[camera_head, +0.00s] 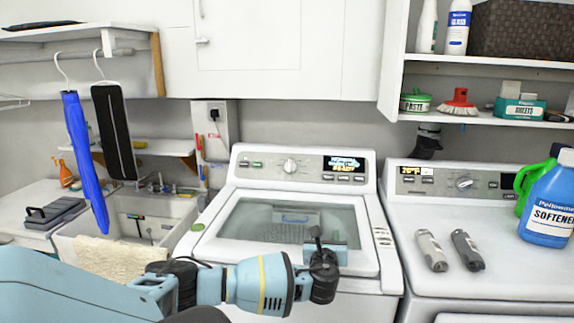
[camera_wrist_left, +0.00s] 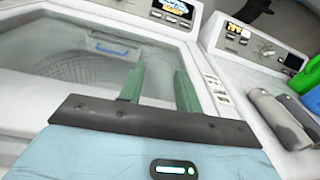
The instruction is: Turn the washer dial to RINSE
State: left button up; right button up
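The washer (camera_head: 273,240) stands in the middle of the head view, with its glass lid closed. Its round white dial (camera_head: 290,166) sits on the back panel, left of a lit display (camera_head: 345,164) that reads READY under text too small to read. The dial's pointer setting is too small to tell. My left gripper (camera_head: 318,240) is over the front right part of the lid, well in front of the dial and apart from it. In the left wrist view its two green fingers (camera_wrist_left: 158,72) are spread with nothing between them. My right gripper does not show.
A second machine (camera_head: 470,270) with its own dial (camera_head: 464,183) stands at right, bearing two bottle-like items (camera_head: 432,250) and a blue softener jug (camera_head: 550,205). A sink (camera_head: 130,215) is at left, with hanging items above.

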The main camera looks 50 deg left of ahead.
aim_at(289, 167)
jog(key=i+j, duration=0.1)
jog(key=j, duration=0.25)
jog(key=i+j, duration=0.15)
jog(key=j, duration=0.2)
jog(key=i+j, duration=0.1)
jog(key=j, duration=0.25)
jog(key=i+j, duration=0.15)
jog(key=j, duration=0.2)
jog(key=i+j, duration=0.1)
jog(key=j, duration=0.25)
